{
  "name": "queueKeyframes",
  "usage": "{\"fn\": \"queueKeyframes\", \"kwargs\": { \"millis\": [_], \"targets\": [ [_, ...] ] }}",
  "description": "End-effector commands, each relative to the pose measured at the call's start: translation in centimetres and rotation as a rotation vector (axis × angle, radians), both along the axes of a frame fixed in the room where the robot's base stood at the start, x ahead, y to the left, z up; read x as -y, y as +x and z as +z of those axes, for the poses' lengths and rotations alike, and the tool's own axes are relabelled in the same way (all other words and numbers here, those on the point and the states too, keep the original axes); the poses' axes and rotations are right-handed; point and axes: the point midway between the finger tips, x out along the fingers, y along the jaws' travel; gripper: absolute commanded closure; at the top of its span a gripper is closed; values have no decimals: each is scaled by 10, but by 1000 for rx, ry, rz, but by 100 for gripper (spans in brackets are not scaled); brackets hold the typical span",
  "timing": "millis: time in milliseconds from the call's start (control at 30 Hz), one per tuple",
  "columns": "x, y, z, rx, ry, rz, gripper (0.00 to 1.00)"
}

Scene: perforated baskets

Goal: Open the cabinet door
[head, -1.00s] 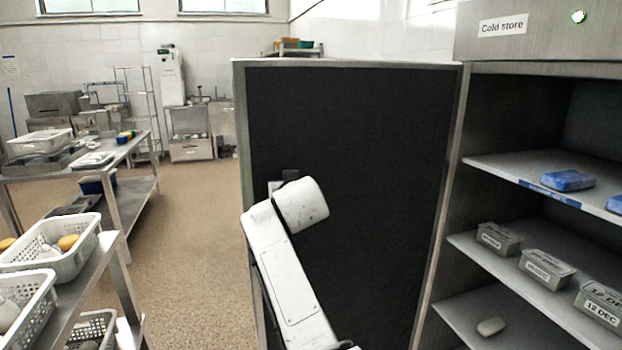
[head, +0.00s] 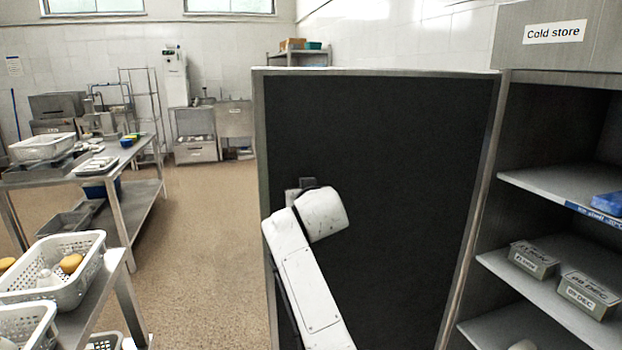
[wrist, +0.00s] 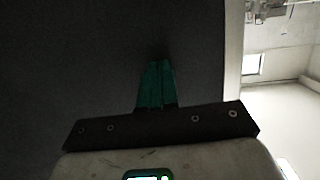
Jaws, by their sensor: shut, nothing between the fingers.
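The cabinet, labelled "Cold store" (head: 553,33), stands at the right of the head view. Its door (head: 400,150) stands wide open, hinged beside the shelves, and its dark inner panel in a metal frame faces me. My white arm reaches up to the left part of this panel. In the wrist view my gripper (wrist: 157,68) has its green fingers together, with nothing between them. The dark panel (wrist: 75,60) fills the view behind the fingers; whether they touch it I cannot tell. In the head view my arm hides the fingertips.
Cabinet shelves (head: 540,183) hold labelled metal boxes (head: 590,294) and a blue item (head: 608,203). A rack with white perforated baskets (head: 60,275) stands at the near left, with a steel table (head: 120,160) farther back. Brown floor (head: 205,230) between them and the door is clear.

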Motion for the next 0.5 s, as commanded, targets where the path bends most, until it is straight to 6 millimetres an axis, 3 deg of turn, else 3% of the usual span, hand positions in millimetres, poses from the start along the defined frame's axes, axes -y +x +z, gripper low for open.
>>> {"fn": "queueKeyframes", "kwargs": {
  "millis": [333,500],
  "targets": [
    [1,-1,1,0,0,0,100],
    [2,-14,8,0,1,1,100]
  ]
}}
